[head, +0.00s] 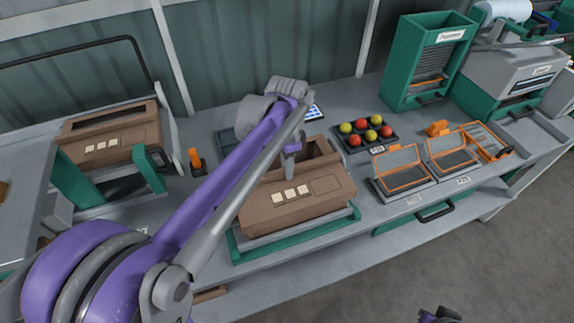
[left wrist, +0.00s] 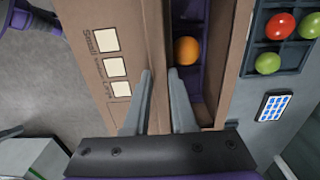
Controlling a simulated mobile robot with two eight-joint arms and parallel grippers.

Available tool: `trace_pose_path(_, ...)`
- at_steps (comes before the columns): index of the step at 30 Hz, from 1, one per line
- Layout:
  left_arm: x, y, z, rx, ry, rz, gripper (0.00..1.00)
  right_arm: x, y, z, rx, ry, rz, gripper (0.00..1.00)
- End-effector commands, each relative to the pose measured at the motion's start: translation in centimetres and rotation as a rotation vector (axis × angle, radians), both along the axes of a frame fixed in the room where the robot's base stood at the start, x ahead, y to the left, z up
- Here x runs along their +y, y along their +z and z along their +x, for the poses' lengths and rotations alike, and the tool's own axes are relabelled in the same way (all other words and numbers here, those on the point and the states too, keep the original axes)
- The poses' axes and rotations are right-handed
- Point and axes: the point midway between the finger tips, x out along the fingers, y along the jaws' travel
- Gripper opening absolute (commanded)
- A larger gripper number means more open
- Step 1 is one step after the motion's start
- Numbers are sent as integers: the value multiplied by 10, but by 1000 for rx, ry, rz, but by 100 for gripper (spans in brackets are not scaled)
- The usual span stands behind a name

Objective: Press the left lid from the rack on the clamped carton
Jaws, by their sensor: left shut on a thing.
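The brown carton (head: 290,222) sits in a green clamp (head: 340,222) on the bench. A panel with three cream squares faces me, and behind it the carton is open. In the left wrist view this panel (left wrist: 75,25) is beside an opening with a purple insert (left wrist: 197,85) and an orange tomato (left wrist: 187,50). My left gripper (head: 290,173) points down at the panel's rear edge. In the left wrist view its fingers (left wrist: 160,76) straddle this brown edge, shut on it. I cannot tell whether it belongs to a lid or the carton wall. No lid rack is clearly identifiable.
Another brown carton (head: 125,145) stands at the left near green posts. A tray of red and yellow-green tomatoes (head: 366,132) and orange-framed holders (head: 402,180) are to the right. Green machines stand at the back right. A dark, purple-edged part of mine shows at the bottom.

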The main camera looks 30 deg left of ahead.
Motion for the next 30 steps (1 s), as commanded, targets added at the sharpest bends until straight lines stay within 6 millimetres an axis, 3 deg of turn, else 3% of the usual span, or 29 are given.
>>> trace_pose_path(10, 0, -1, 0, 0, 0, 0, 0, 0, 0, 0, 0, 0, 0, 0)
trace_pose_path(11, 0, -1, 0, 0, 0, 0, 26, 0, 0, 0, 0, 0, 0, 0)
trace_pose_path(15, 0, -1, 0, 0, 0, 0, 51, 0, 0, 0, 0, 0, 0, 0)
trace_pose_path(17, 0, -1, 0, 0, 0, 0, 59, 0, 0, 0, 0, 0, 0, 0)
trace_pose_path(23, 0, 0, 0, 0, 0, 0, 59, 0, 0, 0, 0, 0, 0, 0)
trace_pose_path(26, 0, -1, 0, 0, 0, 0, 41, 0, 0, 0, 0, 0, 0, 0)
trace_pose_path(30, 0, -1, 0, 0, 0, 0, 39, 0, 0, 0, 0, 0, 0, 0)
